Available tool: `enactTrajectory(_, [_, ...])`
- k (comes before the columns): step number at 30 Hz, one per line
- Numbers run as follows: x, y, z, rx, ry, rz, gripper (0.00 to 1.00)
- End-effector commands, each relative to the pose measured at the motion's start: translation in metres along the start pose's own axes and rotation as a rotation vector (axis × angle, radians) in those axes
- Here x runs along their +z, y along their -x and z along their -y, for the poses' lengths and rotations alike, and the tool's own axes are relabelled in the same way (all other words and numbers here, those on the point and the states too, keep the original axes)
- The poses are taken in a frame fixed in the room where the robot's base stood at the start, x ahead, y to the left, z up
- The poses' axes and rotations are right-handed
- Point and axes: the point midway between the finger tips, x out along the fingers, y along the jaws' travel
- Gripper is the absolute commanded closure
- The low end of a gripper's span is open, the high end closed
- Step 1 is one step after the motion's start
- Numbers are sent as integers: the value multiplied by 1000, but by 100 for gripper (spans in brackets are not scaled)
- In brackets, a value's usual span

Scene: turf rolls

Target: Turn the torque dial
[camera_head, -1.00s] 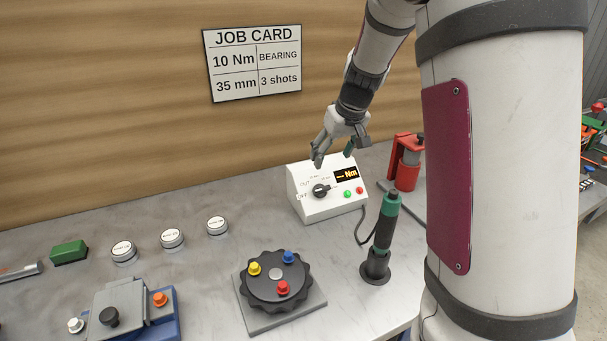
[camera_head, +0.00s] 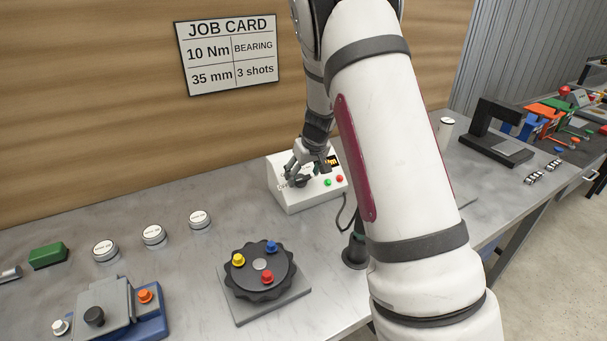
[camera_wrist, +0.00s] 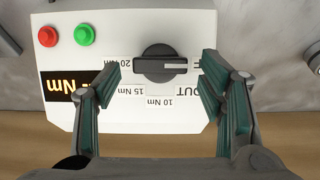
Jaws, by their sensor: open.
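The torque dial is a black knob (camera_wrist: 160,63) on the white control box (camera_head: 310,198). In the wrist view its white pointer line lies to the right, toward a label partly hidden by a finger. Labels OUT, 10 Nm, 15 Nm and 20 Nm sit around it. My gripper (camera_wrist: 160,72) is open, one finger on each side of the dial with gaps showing. How deep the fingertips reach is unclear. In the head view my gripper (camera_head: 303,170) is at the box and partly hides the dial. The amber display (camera_wrist: 72,84) reads Nm; its number is hidden.
A green button (camera_wrist: 84,35) and a red button (camera_wrist: 47,36) sit beside the dial. A dark turntable (camera_head: 259,283) with coloured knobs stands in front of the box. A job card (camera_head: 230,53) on the wall reads 10 Nm. My arm covers the bench to the right.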

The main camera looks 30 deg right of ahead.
Motion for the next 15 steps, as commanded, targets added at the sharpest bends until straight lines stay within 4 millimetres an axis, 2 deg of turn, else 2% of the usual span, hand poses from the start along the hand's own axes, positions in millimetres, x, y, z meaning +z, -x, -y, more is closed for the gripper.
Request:
enactTrajectory(11, [0, -6, 0, 0, 0, -1, 37])
enactTrajectory(13, [0, -6, 0, 0, 0, -1, 48])
enactTrajectory(15, [0, -6, 0, 0, 0, 0, 64])
